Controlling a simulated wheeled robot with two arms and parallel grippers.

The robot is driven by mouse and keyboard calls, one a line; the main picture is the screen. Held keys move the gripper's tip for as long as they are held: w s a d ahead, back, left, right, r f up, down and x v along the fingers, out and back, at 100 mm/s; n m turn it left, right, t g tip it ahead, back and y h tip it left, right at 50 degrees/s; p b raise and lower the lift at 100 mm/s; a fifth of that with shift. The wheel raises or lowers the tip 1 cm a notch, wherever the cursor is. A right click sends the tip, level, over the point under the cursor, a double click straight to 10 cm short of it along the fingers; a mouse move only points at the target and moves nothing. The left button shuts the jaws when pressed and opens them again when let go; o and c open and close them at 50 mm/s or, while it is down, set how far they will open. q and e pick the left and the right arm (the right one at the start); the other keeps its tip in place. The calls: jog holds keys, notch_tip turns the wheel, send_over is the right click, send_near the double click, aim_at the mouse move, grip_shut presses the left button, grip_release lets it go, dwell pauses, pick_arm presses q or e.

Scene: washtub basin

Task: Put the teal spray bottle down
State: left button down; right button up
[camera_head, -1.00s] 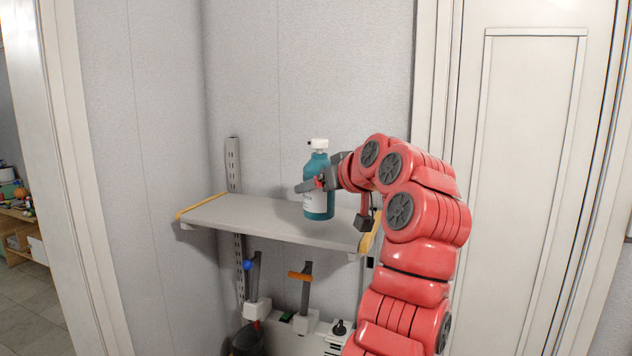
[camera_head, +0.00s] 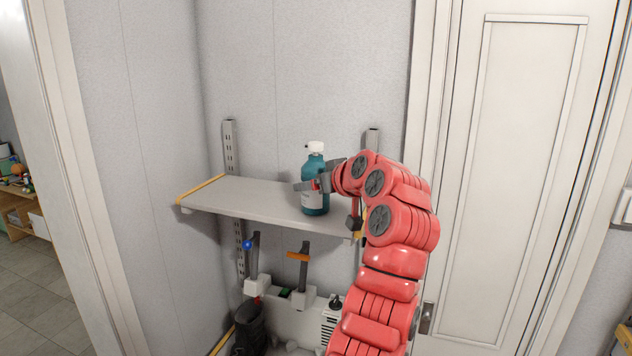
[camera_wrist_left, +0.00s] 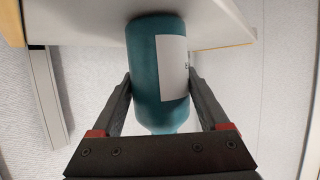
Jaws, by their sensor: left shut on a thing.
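The teal spray bottle (camera_head: 316,200), with a white cap and a white label, is upright over the right half of the grey wall shelf (camera_head: 250,200). Its base is on the shelf or very close above it; I cannot tell which. My left gripper (camera_head: 310,185) reaches it from the right and is shut around its middle. In the left wrist view the bottle (camera_wrist_left: 155,70) is between the two fingers, its base at the underside-up shelf surface (camera_wrist_left: 90,22). My right gripper is not in view.
Shelf room to the left of the bottle is clear. Yellow strips (camera_head: 200,188) edge the shelf ends. Below are tools with a blue knob (camera_head: 247,245) and an orange handle (camera_head: 298,256), and a dark bag (camera_head: 249,325). A white door (camera_head: 525,150) is at right.

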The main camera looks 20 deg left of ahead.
pick_arm(q)
jog(key=shift+f, duration=0.2)
grip_release()
jog(key=shift+r, duration=0.25)
jog(key=b+v, duration=0.3)
jog(key=shift+s+d+f, duration=0.2)
jog(key=shift+s+d, duration=0.1)
jog(key=shift+d, duration=0.05)
jog(key=b+v, duration=0.3)
jog(key=v, duration=0.5)
jog(key=shift+r+b, duration=0.4)
jog(key=shift+r, duration=0.05)
jog(key=shift+f, duration=0.1)
